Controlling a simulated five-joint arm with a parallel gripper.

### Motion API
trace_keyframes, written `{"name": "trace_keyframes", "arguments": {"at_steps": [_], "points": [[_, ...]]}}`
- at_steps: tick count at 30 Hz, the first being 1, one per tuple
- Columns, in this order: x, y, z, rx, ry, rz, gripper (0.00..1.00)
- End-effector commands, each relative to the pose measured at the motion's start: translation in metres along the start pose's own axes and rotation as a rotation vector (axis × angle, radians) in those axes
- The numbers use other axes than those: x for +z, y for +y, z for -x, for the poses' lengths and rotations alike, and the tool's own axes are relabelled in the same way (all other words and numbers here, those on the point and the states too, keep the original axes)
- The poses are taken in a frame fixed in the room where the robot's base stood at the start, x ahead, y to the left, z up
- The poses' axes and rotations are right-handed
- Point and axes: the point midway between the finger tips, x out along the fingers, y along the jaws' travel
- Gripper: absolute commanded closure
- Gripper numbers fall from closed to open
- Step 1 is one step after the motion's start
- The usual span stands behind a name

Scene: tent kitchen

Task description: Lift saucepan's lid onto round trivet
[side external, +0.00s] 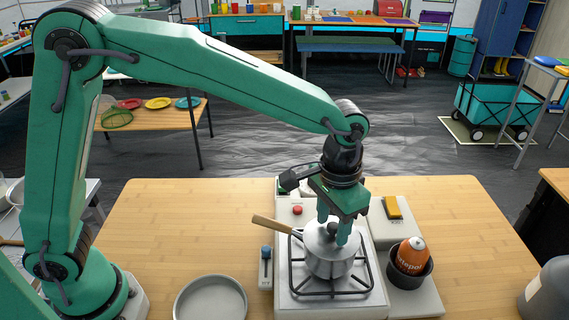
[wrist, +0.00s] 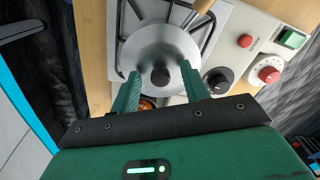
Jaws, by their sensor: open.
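The silver saucepan (side external: 329,267) stands on the stove's burner grate, its wooden handle (side external: 271,225) pointing to the upper left. Its silver lid (side external: 314,240) is on the pan; the wrist view shows the lid (wrist: 152,45) and its dark round knob (wrist: 160,76). My gripper (side external: 333,229) is open and points down at the lid. In the wrist view the fingers of my gripper (wrist: 160,73) are on either side of the knob, with gaps visible. A round, shallow grey piece with a raised rim (side external: 210,299) lies left of the stove; I cannot tell whether it is the trivet.
The stove (side external: 283,301) has a red button and a blue-topped lever at its left. A dark bowl (side external: 408,276) holding an orange-brown bottle (side external: 412,254) is close at its right, below a yellow sponge (side external: 392,207). The wooden table (side external: 160,230) is clear at left.

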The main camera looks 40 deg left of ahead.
Motion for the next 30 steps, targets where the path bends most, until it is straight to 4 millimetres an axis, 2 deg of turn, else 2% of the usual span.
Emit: {"name": "trace_keyframes", "arguments": {"at_steps": [2, 9, 22, 26, 30], "points": [[0.000, 0.000, 0.000, 0.000, 0.000, 0.000, 0.54], [0.000, 0.000, 0.000, 0.000, 0.000, 0.000, 1.00], [0.000, 0.000, 0.005, 0.000, 0.001, 0.000, 1.00], [-0.001, 0.000, 0.015, 0.001, 0.003, 0.000, 1.00], [-0.001, 0.000, 0.034, 0.001, 0.004, 0.000, 1.00]]}}
